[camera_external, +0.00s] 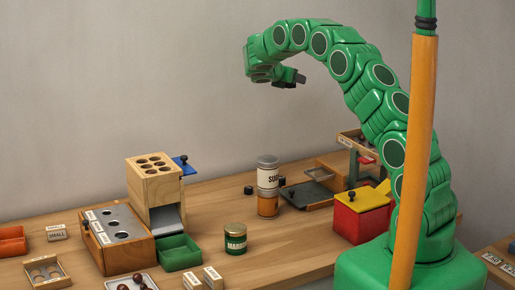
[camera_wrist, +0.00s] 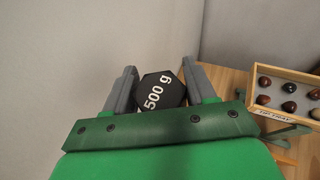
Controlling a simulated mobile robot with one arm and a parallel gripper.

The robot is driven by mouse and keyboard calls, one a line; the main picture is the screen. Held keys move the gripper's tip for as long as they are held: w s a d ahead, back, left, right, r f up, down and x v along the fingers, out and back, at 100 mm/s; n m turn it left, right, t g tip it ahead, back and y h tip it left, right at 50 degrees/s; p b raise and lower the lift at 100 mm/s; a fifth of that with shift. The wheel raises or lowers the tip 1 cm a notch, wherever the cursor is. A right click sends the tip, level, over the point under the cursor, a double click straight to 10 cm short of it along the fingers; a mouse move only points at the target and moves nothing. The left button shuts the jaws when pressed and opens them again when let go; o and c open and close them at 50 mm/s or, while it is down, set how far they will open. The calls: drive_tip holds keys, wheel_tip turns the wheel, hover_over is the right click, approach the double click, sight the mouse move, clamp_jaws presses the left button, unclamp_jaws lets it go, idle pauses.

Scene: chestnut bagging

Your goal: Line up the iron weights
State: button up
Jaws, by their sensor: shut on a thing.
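My gripper (camera_external: 290,78) is high above the back of the table in the external view, at the end of my curled arm. In the wrist view my gripper (camera_wrist: 162,88) has its two grey fingers on either side of a black hexagonal iron weight (camera_wrist: 172,95) marked "500 g". The weight is held between them, clear of the table. A small dark block (camera_external: 248,190), perhaps another weight, stands on the table left of the stacked cans. A second small dark piece (camera_external: 282,181) shows right of the cans; I cannot tell what it is.
A chestnut tray (camera_wrist: 262,72) shows at right in the wrist view.

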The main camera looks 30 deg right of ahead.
drive_tip(key=shift+s+d+f+m+g+h, duration=0.2)
drive_tip(key=shift+s+d+f+m+g, duration=0.95)
drive_tip(key=shift+f, duration=3.75)
drive_tip(key=shift+s+d+f+m+g+h, duration=0.3)
drive_tip(key=shift+s+f+m+g, duration=1.6)
drive_tip(key=shift+f, duration=3)
drive_tip(key=shift+s+d+f+m+g+h, duration=0.1)
drive_tip(key=shift+s+d+f+m+g, duration=1)
drive_tip(key=shift+f, duration=3.8)
drive_tip(key=shift+s+a+f+g, duration=0.3)
drive_tip(key=shift+f+g, duration=0.25)
drive_tip(key=shift+f, duration=0.05)
drive_tip(key=o, duration=1.5)
drive_tip(key=shift+o, duration=0.2)
drive_tip(key=shift+a, duration=0.1)
